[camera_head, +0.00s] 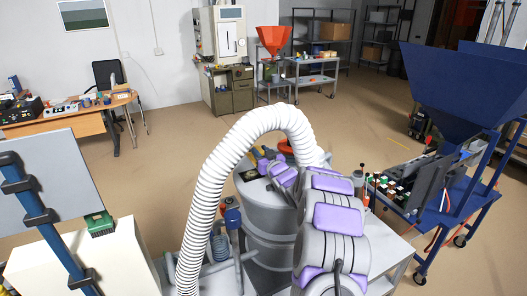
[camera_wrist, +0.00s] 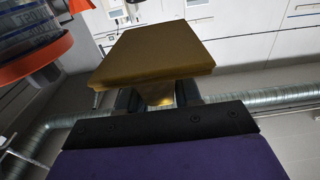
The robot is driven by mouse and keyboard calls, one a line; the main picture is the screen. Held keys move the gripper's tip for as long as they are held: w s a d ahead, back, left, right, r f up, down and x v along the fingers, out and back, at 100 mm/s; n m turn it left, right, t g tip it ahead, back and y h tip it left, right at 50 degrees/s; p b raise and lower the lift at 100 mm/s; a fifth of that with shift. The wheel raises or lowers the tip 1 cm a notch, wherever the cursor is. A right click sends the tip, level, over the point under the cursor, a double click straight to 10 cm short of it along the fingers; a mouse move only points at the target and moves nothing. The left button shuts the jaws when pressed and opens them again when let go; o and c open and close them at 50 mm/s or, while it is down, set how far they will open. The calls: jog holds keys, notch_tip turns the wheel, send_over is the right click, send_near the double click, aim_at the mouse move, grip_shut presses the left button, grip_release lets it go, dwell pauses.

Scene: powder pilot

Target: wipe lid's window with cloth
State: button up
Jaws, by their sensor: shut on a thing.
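My gripper (camera_wrist: 158,96) is shut on a folded yellow-brown cloth (camera_wrist: 155,52), which shows as a flat, square pad in the wrist view. In the head view my grey arm with purple pads reaches over a large grey drum (camera_head: 268,222). The drum's flat grey lid (camera_head: 256,188) is partly covered by my arm and the white hose. A small dark and yellow patch shows near the lid's far edge, but I cannot tell whether it is the window. I cannot make out contact between cloth and lid.
A ribbed white hose (camera_head: 207,205) arches closely past the drum and my arm. A blue hopper (camera_head: 462,88) on a blue wheeled frame stands at the right. A cream cabinet (camera_head: 85,262) is at the lower left. An orange ring (camera_wrist: 38,58) around a clear cylinder is near the cloth.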

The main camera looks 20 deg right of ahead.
aim_at(261, 150)
jog(key=shift+w+r+g+p, duration=0.2)
jog(key=shift+w+g+p, duration=0.3)
jog(key=shift+p, duration=0.95)
jog(key=shift+s+r, duration=0.15)
jog(key=shift+r, duration=0.35)
jog(key=shift+d+r+p, duration=0.15)
jog(key=shift+r+p, duration=0.4)
jog(key=shift+r, duration=0.45)
jog(key=shift+d+r+p, duration=0.1)
jog(key=shift+r+p, duration=0.45)
jog(key=shift+r, duration=0.4)
jog(key=shift+a+f, duration=0.1)
